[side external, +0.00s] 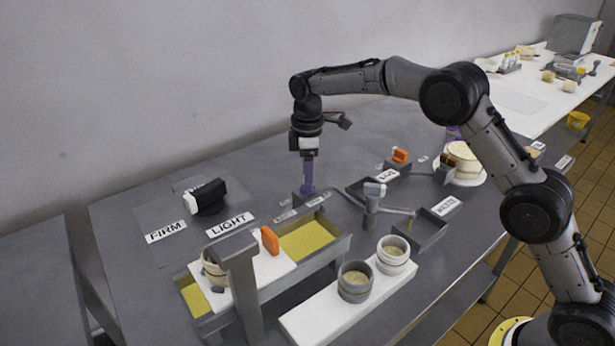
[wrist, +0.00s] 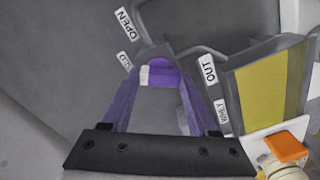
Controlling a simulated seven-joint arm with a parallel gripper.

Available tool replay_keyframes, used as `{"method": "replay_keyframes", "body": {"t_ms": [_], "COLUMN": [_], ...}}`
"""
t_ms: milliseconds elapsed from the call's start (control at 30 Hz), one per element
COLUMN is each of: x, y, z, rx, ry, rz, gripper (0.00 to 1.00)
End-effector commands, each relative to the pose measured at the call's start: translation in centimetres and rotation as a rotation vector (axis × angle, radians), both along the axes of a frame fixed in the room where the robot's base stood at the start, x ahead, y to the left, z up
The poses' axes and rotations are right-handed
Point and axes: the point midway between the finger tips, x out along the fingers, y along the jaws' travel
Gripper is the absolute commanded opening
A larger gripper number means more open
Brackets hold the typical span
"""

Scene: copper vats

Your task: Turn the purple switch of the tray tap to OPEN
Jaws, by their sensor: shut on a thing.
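The purple switch (wrist: 162,68), with a white mark on its left end, sits at the fingertips in the wrist view. My gripper (wrist: 165,76) reaches down with two purple fingers and is shut on the switch. In the side view my gripper (side external: 307,188) points straight down at the switch, which is mostly hidden by the fingers. The OPEN label (wrist: 125,23) lies up and left of the switch. A second label (wrist: 124,62), partly hidden and hard to read, lies nearer, to its left. The white mark faces roughly toward that second label.
A tray with a yellow floor (side external: 312,238) stands just in front of the switch. OUT (wrist: 208,69) and WHEY (wrist: 222,117) labels lie between them. A black switch (side external: 210,197) with FIRM and LIGHT labels is to the left. A grey-handled tap (side external: 374,193) stands close on the right.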

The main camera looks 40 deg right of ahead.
Motion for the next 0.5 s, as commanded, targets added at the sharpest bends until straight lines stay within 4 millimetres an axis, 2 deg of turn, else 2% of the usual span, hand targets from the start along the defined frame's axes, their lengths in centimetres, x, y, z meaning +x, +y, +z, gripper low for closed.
{"method": "replay_keyframes", "body": {"t_ms": [500], "x": [0.0], "y": [-0.04], "z": [0.17], "rx": [0.0], "ry": [-0.001], "rz": [-0.492], "gripper": [0.04]}}
